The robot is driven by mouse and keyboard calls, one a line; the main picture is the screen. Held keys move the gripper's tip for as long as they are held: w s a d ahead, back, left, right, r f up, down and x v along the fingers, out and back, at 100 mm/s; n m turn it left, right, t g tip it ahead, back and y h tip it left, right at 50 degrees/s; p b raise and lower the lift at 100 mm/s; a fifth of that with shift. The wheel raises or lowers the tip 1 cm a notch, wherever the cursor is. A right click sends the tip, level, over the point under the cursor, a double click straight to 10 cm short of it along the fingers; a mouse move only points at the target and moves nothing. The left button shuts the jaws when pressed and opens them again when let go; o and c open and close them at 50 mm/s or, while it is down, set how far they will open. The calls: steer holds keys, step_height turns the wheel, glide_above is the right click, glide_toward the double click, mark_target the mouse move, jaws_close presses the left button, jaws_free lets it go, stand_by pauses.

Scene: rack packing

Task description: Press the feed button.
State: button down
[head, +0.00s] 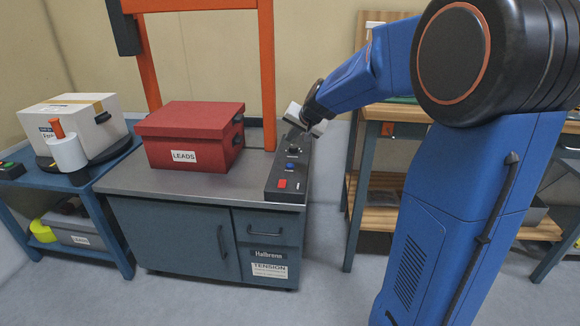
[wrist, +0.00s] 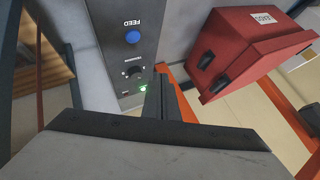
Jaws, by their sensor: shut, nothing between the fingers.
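The feed button is a round blue button (wrist: 132,37) under the word FEED on a dark control panel (wrist: 118,60) in the wrist view. My gripper (wrist: 157,88) is shut and empty. Its fingertips are over the panel's end near the lit green light, apart from the blue button in the picture. In the head view my gripper (head: 300,125) is above the far end of the panel; its fingertips are hard to make out there.
A red lidded box (head: 190,135) labelled LEADS stands on the grey bench left of the panel. An orange frame (head: 267,70) rises behind it. A black knob (wrist: 134,72) lies between the blue button and the green light (wrist: 143,87). A red button (head: 282,184) is at the panel's near end.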

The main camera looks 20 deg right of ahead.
mark_target(292, 167)
steer(key=shift+w+d+f, duration=0.2)
steer(key=shift+w+d, duration=0.3)
steer(key=shift+w, duration=0.35)
steer(key=shift+f, duration=4.45)
steer(key=shift+f, duration=0.8)
steer(key=shift+r, duration=3.35)
